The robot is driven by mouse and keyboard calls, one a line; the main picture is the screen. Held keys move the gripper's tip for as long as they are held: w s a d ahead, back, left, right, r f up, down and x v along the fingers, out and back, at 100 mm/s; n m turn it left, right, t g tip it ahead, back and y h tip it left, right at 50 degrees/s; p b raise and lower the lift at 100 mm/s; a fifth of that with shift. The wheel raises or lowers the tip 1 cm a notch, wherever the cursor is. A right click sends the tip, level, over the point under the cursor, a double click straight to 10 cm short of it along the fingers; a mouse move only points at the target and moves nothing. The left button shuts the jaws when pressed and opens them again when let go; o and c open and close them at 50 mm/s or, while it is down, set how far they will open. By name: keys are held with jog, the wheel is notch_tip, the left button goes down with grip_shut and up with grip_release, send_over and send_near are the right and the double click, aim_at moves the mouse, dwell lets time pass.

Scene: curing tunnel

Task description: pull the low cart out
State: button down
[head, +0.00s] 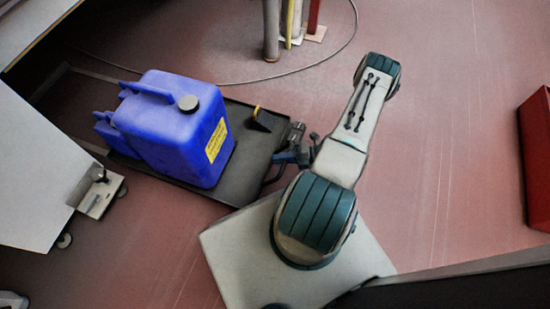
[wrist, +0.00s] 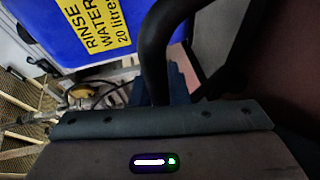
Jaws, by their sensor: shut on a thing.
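The low cart (head: 252,165) is a flat dark tray in the head view, left of the middle, standing low over the floor. A big blue jerrycan (head: 178,135) stands on it, with part of another blue can behind it to the left. My gripper (head: 282,159) is at the cart's right edge, shut on the cart's handle. The wrist view shows a dark curved bar (wrist: 157,45) close in front of my gripper, and the can's yellow label (wrist: 103,28) reading "RINSE WATER 20 litre". The exact grip is partly hidden by my wrist.
A pale panel (head: 35,175) with a castered foot stands close left of the cart. Several upright posts (head: 271,30) stand at the top, and a thin cable (head: 300,70) curves across the floor behind the cart. A red box (head: 537,150) is at the far right. Red floor (head: 440,130) is clear between.

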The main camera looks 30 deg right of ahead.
jog(key=shift+s+d, duration=0.1)
jog(key=shift+s, duration=0.15)
jog(key=c, duration=1.4)
grip_release()
jog(key=p+v, duration=0.2)
jog(key=v, duration=1.1)
jog(key=shift+d+r, duration=0.2)
jog(key=shift+d, duration=0.2)
jog(key=shift+s, duration=0.1)
